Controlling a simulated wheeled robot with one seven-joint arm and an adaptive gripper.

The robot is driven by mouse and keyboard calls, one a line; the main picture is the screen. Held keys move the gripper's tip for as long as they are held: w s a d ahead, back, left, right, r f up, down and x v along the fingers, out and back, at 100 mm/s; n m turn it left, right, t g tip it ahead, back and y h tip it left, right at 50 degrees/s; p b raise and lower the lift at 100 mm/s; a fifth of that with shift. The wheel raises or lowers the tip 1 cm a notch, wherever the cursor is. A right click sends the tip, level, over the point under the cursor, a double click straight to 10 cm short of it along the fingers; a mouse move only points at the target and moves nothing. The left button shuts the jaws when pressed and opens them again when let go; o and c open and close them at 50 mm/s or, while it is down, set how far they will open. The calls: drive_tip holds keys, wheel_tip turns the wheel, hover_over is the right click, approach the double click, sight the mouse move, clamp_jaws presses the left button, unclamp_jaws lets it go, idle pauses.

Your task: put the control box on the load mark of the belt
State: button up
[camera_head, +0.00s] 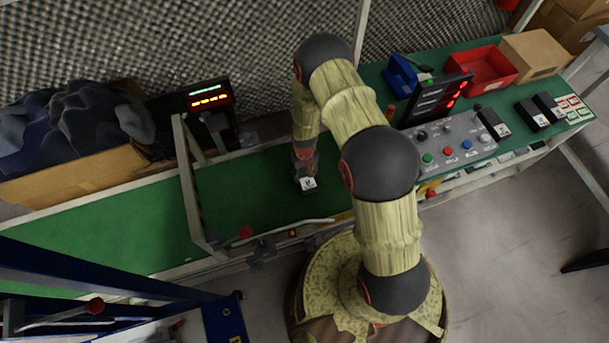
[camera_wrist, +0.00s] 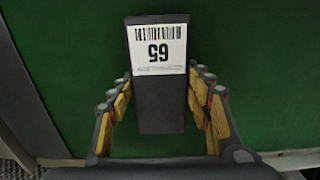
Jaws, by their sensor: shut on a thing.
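The control box, a black box with a white barcode label reading 65, shows in the wrist view (camera_wrist: 160,110) between the two fingers of my gripper (camera_wrist: 160,84). My gripper is shut on its sides. In the head view my gripper (camera_head: 305,172) points down over the green belt (camera_head: 240,195), with the control box (camera_head: 308,185) at its tip, low over or on the belt. I cannot tell whether the box touches the belt. The belt also fills the background of the wrist view (camera_wrist: 265,60). I cannot make out a load mark.
A metal frame (camera_head: 190,190) straddles the belt to the left. On the right stand a grey button panel (camera_head: 455,145), a dark display (camera_head: 440,98), a red bin (camera_head: 482,68) and several more black boxes (camera_head: 531,115). A rail (camera_head: 290,230) runs along the belt's near edge. The belt is clear around the box.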

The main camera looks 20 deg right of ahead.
drive_tip(key=o, duration=1.6)
